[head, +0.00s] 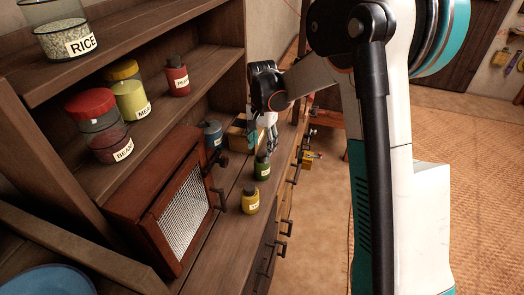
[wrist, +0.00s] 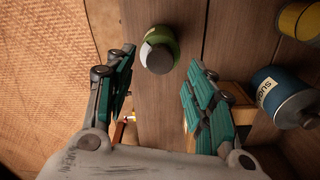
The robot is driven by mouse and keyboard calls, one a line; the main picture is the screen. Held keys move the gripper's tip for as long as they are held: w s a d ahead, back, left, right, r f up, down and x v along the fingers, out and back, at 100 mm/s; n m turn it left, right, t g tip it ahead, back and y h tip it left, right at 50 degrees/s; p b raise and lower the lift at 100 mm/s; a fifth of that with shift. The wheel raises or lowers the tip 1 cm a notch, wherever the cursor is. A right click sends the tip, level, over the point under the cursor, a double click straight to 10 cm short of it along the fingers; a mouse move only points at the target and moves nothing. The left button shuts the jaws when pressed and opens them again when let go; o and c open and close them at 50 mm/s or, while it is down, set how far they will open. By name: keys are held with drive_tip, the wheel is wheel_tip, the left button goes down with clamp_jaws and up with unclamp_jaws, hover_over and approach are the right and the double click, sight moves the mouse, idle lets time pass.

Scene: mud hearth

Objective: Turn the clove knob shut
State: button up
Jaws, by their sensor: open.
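No label reading clove is legible, so I cannot tell which part is the clove knob. In the head view, a small yellow fitting with a red part (head: 309,160) sticks out from the counter's front edge. Small red and orange parts also show low in the wrist view (wrist: 124,124), beyond the left finger. My gripper (head: 271,142) is open and points down over the counter. A green jar (head: 262,168) stands just below and in front of it. In the wrist view the jar's green body and grey top (wrist: 160,48) lie between the teal fingers, ahead of the tips; contact is unclear.
A yellow jar (head: 251,200) stands nearer on the counter (head: 222,232). A blue jar (head: 212,133) and a mesh-doored wooden cabinet (head: 165,200) stand left. Shelves hold labelled jars, including rice (head: 62,28). Dark handles (head: 281,248) jut from the front. Open floor (head: 325,215) lies right.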

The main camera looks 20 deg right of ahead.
sight(262, 154)
wheel_tip(262, 154, up, 8)
idle(0.5)
drive_tip(key=s+r+n+t, duration=0.2)
drive_tip(key=s+r, duration=0.2)
drive_tip(key=s, duration=0.4)
drive_tip(key=s+r+n+t, duration=0.1)
drive_tip(key=s+r+n, duration=0.2)
drive_tip(key=s+r, duration=0.3)
drive_tip(key=s+f+n+t, duration=0.4)
drive_tip(key=s, duration=1.1)
drive_tip(key=shift+s+f+n, duration=0.15)
drive_tip(key=shift+s+n, duration=0.05)
drive_tip(key=shift+n, duration=0.1)
idle(0.4)
